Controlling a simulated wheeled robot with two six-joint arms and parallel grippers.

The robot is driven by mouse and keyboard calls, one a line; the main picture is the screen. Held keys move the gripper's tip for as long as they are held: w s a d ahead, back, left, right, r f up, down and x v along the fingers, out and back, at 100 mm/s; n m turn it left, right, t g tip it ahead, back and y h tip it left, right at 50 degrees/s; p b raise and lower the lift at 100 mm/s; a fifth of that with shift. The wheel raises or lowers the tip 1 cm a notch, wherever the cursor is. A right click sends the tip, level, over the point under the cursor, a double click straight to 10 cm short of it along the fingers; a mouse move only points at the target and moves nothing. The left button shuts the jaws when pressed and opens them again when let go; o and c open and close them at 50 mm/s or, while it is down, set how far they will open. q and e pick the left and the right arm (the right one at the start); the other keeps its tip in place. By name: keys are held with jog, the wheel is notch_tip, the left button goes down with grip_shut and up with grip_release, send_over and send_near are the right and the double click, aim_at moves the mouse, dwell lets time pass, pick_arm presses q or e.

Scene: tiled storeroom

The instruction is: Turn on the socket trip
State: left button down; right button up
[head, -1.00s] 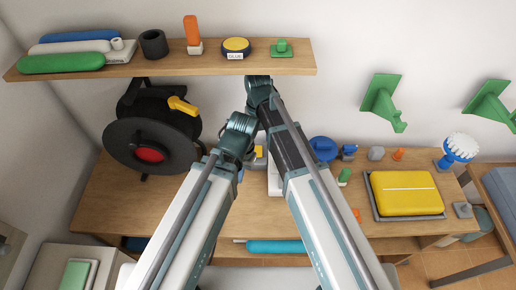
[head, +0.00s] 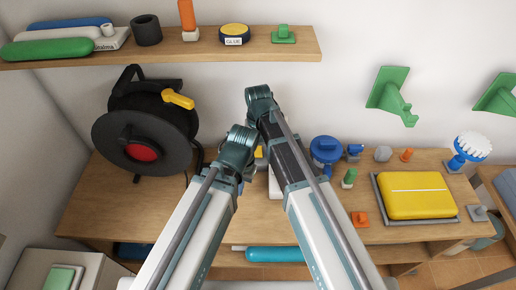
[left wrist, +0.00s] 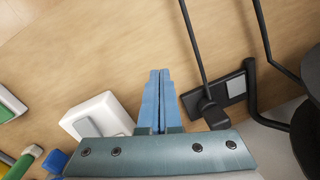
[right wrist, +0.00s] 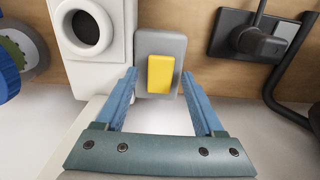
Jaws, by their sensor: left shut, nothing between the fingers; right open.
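In the right wrist view, a black socket block (right wrist: 226,36) carries a black plug (right wrist: 258,40) and a pale rocker (right wrist: 286,28). To its left, a grey plate with a yellow rocker (right wrist: 160,73) lies in front of my right gripper (right wrist: 158,72). That gripper is open and empty, its fingertips either side of the rocker; contact cannot be judged. In the left wrist view, the black block (left wrist: 218,94) with its grey rocker (left wrist: 236,87) is right of my left gripper (left wrist: 158,74), which is shut and empty. My arms hide both grippers in the head view.
A black cable reel (head: 145,130) stands left on the wooden table (head: 110,205). A white device with a round dark opening (right wrist: 66,48) adjoins the grey plate. A yellow case (head: 415,195) lies at the right. A loaded shelf (head: 180,50) hangs above.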

grip_shut()
jog(key=shift+w+g, duration=0.35)
jog(key=shift+g, duration=0.05)
pick_arm(q)
jog(key=shift+f, duration=0.15)
pick_arm(e)
jog(key=shift+w+g, duration=0.15)
jog(key=shift+g, duration=0.25)
pick_arm(q)
jog(key=shift+f+b, duration=0.1)
jog(key=shift+b, duration=0.2)
pick_arm(e)
jog(key=shift+g, duration=0.4)
jog(key=shift+s, duration=0.2)
grip_release()
